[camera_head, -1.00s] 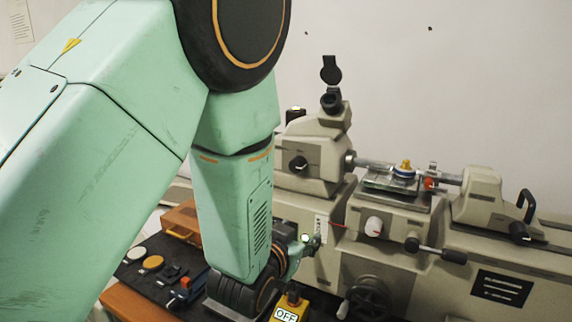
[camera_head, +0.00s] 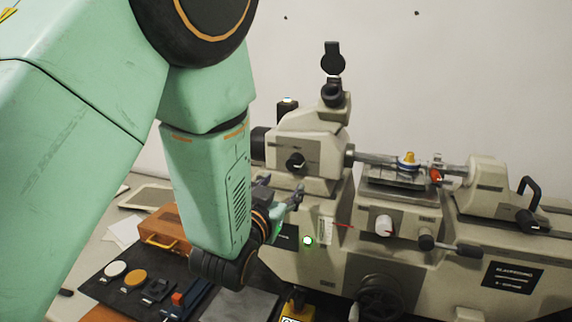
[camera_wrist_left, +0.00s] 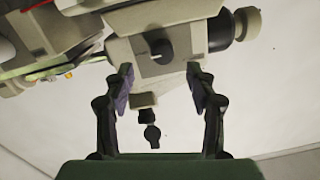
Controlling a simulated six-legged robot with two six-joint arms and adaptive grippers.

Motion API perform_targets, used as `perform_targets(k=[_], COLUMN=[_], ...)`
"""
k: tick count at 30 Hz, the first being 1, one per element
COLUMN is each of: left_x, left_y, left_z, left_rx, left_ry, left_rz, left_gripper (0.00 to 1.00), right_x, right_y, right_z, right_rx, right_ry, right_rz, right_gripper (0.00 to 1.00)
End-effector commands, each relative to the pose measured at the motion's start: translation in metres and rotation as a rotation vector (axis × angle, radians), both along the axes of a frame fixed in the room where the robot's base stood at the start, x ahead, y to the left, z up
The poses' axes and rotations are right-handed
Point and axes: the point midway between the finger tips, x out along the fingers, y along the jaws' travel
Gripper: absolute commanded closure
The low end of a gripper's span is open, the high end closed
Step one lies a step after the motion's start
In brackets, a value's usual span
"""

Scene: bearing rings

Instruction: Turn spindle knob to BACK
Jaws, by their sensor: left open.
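The spindle knob (camera_head: 295,160) is a small black knob with a light mark, on the front of the beige headstock (camera_head: 318,136). It also shows in the left wrist view (camera_wrist_left: 160,50), where the picture is upside down. My left gripper (camera_head: 281,190) is open and empty, below and slightly left of the knob in the head view. In the left wrist view its fingers (camera_wrist_left: 160,74) stand wide apart, with the knob in line with the gap beyond the tips, apart from them. My right gripper is in neither view.
A measuring bench carries a stage (camera_head: 400,176), a white knob (camera_head: 384,225) and a tailstock (camera_head: 485,185). An eyepiece (camera_head: 332,95) rises above the headstock. A dark mat (camera_head: 130,300) with discs and an orange case (camera_head: 165,232) lie at lower left.

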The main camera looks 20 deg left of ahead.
Motion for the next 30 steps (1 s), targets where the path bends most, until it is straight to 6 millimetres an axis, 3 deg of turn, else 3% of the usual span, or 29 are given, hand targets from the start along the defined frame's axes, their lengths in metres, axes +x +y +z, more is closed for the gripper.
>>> perform_targets(k=[8,21,30], left_x=[0.006,0.065,0.079], left_y=[-0.006,-0.008,-0.006], left_z=[0.011,0.011,0.01], left_rx=[0.003,0.002,0.004], left_ry=[-0.049,-0.047,-0.047], left_rz=[-0.003,-0.003,-0.003], left_gripper=[0.43,0.43,0.43], right_x=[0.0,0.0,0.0], right_y=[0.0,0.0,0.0], right_z=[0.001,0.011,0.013], right_rx=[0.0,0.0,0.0], right_ry=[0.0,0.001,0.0], right_rz=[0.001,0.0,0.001], right_gripper=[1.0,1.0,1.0])
